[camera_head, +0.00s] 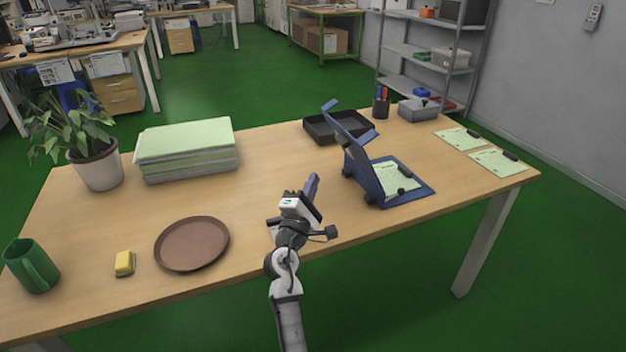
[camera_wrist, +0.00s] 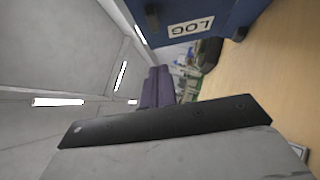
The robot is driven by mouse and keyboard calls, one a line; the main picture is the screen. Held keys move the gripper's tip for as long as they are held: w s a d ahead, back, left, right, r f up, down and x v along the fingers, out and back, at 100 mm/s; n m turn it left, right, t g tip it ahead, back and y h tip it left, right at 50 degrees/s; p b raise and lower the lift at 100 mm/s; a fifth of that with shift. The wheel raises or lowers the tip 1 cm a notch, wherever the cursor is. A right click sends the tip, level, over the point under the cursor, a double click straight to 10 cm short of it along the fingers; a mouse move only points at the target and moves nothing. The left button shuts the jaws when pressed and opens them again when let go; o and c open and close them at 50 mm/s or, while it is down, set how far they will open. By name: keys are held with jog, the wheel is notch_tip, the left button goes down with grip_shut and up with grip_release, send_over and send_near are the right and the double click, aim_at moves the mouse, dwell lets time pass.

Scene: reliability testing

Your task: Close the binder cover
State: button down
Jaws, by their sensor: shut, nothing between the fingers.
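A blue binder (camera_head: 424,190) lies on the right part of the table. Its cover (camera_head: 362,164) stands raised and tilted at the binder's left side. A pale green sheet shows inside on the base. In the wrist view, the blue binder (camera_wrist: 215,12) with a white label reading LOG is at the top right. My gripper (camera_head: 312,184) is left of the binder, nearer the table's front edge, apart from the cover. Its purple-grey fingers, also in the wrist view (camera_wrist: 157,88), are shut and empty.
A black tray (camera_head: 318,131) sits behind the binder, with a pen cup (camera_head: 381,108) farther back. Clipboards (camera_head: 497,162) lie to the right. A brown plate (camera_head: 192,244) and paper stack (camera_head: 187,165) are left of my gripper. The table's middle is clear.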

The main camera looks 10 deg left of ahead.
jog(key=p, duration=0.1)
send_near(337, 141)
jog(key=w+a, duration=0.2)
jog(key=w, duration=0.1)
jog(key=shift+w+d+r+p, duration=0.4)
jog(key=shift+w+d+p, duration=0.1)
jog(key=shift+w+d, duration=0.25)
jog(key=shift+w+d+r+p, duration=0.45)
jog(key=shift+w+d, duration=0.15)
jog(key=shift+d, duration=0.25)
